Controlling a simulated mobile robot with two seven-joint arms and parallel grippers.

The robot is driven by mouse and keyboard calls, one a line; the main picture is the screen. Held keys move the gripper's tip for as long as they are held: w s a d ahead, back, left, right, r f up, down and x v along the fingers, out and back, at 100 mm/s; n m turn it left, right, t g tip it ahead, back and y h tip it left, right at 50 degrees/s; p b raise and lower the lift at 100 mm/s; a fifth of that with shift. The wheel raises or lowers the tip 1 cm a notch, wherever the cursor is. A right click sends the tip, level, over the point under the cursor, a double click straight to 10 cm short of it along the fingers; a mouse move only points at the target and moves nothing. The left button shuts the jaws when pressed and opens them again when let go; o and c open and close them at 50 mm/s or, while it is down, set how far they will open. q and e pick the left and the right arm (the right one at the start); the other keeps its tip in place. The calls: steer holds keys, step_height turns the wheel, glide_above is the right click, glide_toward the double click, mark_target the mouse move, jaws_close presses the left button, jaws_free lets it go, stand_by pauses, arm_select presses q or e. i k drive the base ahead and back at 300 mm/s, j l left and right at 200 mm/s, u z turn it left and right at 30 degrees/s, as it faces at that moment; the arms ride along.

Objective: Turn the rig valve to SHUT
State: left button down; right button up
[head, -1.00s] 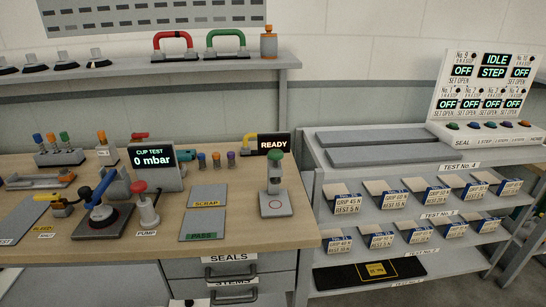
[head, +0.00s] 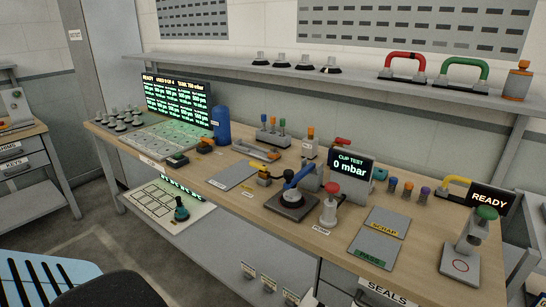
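The small valve (head: 264,177) with a yellow lever sits on the wooden bench, left of the blue-handled cup test rig (head: 292,196). Its lever points toward the back left. Two tiny tags (head: 247,190), one yellow and one white, lie in front of it; their words are too small to read now. The cup test display (head: 351,166) reads 0 mbar. A red-topped pump (head: 329,205) stands right of the rig. Neither of my grippers is in view.
Grey scrap (head: 386,222) and pass (head: 374,248) plates lie right of the pump. A READY display (head: 489,198) and green-topped stand (head: 470,245) are at the right end. A grey mat (head: 232,176) lies left of the valve. A blue slatted thing (head: 40,282) is at bottom left.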

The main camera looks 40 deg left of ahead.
mark_target(254, 164)
steer(key=u, duration=1.3)
steer(key=i+j, duration=0.55)
steer(key=i, duration=0.15)
steer(key=l+z, duration=0.05)
